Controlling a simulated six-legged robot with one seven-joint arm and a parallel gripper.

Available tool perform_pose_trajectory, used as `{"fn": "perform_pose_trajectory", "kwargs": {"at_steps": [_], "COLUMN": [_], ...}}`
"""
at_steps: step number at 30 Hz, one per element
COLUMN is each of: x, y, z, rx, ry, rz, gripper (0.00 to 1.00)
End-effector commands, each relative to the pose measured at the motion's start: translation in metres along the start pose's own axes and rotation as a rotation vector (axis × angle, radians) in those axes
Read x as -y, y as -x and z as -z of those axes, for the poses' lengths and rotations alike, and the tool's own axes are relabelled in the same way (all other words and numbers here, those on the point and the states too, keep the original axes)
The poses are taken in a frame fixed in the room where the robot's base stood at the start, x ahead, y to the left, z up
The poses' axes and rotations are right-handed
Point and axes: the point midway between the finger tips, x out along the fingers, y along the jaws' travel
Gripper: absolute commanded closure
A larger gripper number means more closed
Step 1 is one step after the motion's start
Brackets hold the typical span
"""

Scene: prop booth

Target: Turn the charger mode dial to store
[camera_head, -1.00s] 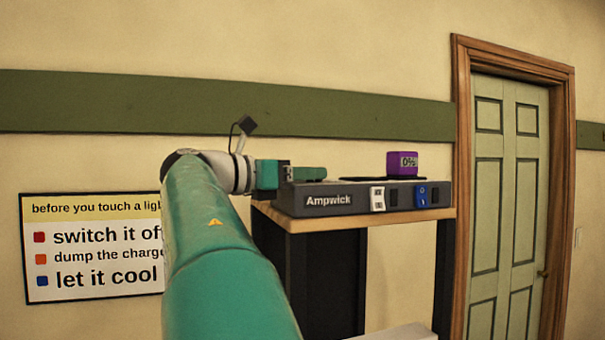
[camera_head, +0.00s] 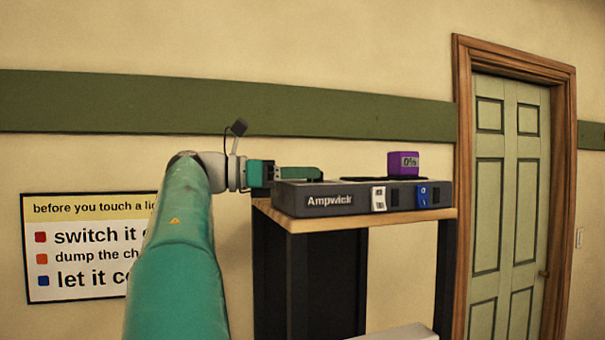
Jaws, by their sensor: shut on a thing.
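The grey charger (camera_head: 345,206), labelled Ampwick, sits on the wooden top of a stand. My gripper (camera_head: 312,174) reaches in from the left, low over the left part of the charger's top. Its fingers are shut at the place where the mode dial would be. The dial itself is hidden by the fingers, so its pointer and marks cannot be read. A purple block (camera_head: 403,164) reading 0% stands on the charger's top at the right.
The charger's front has a white rocker switch (camera_head: 379,198) and a blue switch (camera_head: 424,196). The stand (camera_head: 340,222) has dark legs. A safety sign (camera_head: 75,245) hangs on the wall at left, partly behind my arm. A green door (camera_head: 508,200) is at right.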

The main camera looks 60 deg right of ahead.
Motion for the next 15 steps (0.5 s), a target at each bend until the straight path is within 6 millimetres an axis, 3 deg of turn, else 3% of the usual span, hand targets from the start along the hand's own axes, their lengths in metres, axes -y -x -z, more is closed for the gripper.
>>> {"fn": "perform_pose_trajectory", "kwargs": {"at_steps": [13,14,15], "x": [-0.0010,-0.0010,-0.0010], "y": [0.0005,0.0006,0.0006], "z": [-0.0007,-0.0007,-0.0007], "rx": [0.002,0.002,0.002], "ry": [-0.003,-0.003,-0.002], "rz": [0.039,0.039,0.038], "gripper": [0.96,0.69,0.62]}}
